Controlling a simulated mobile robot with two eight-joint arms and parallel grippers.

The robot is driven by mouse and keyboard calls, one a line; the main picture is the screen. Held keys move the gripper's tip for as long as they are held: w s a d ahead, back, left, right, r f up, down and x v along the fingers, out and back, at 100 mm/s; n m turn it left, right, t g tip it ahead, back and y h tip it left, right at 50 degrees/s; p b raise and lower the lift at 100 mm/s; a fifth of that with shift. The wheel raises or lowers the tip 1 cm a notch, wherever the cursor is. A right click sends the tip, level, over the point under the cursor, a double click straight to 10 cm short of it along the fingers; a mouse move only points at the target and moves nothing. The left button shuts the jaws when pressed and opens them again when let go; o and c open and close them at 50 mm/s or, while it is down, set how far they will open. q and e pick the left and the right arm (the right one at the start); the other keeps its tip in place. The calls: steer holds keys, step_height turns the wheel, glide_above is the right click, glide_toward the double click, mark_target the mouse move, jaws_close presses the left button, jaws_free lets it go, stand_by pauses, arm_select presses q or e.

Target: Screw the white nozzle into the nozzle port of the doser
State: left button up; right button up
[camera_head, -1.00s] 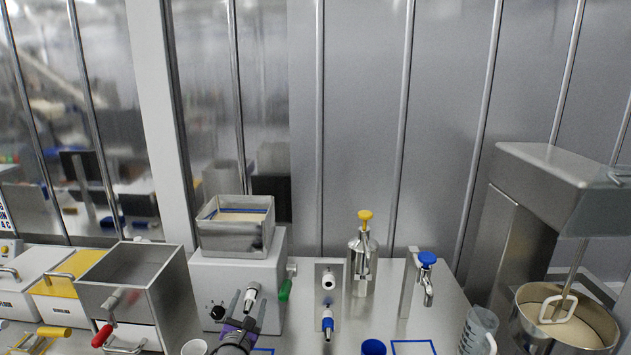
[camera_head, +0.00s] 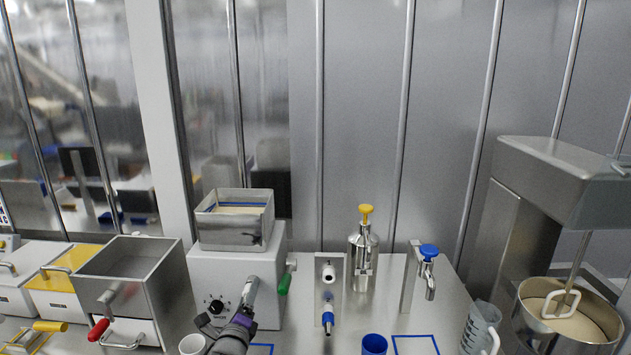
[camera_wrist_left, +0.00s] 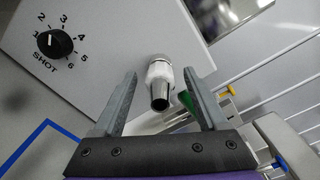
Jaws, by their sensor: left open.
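My left gripper (camera_wrist_left: 159,74) is open, with one finger on each side of the nozzle and a visible gap to both. My right gripper is not in view.
A rack plate holds a white round piece (camera_head: 328,272) and a blue nozzle (camera_head: 328,316). A green handle (camera_head: 285,281) sticks out at the doser's right side. A white cup (camera_head: 191,344) stands close by my left arm. A blue cup (camera_head: 374,344) stands farther right.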

arm_select(q)
steer(key=n, duration=0.1)
steer(key=n+b, duration=0.1)
steer(key=n, duration=0.3)
steer(key=shift+s+f, duration=0.15)
steer(key=shift+s, duration=0.1)
steer(key=shift+w+n+b, duration=0.1)
steer(key=shift+n+b, duration=0.2)
steer(key=shift+n, duration=0.4)
steer(key=n+b, duration=0.1)
steer(key=n, duration=0.2)
steer(key=shift+w, duration=0.1)
steer(key=n, duration=0.2)
steer(key=shift+n+b, duration=0.3)
steer(key=shift+n, duration=0.1)
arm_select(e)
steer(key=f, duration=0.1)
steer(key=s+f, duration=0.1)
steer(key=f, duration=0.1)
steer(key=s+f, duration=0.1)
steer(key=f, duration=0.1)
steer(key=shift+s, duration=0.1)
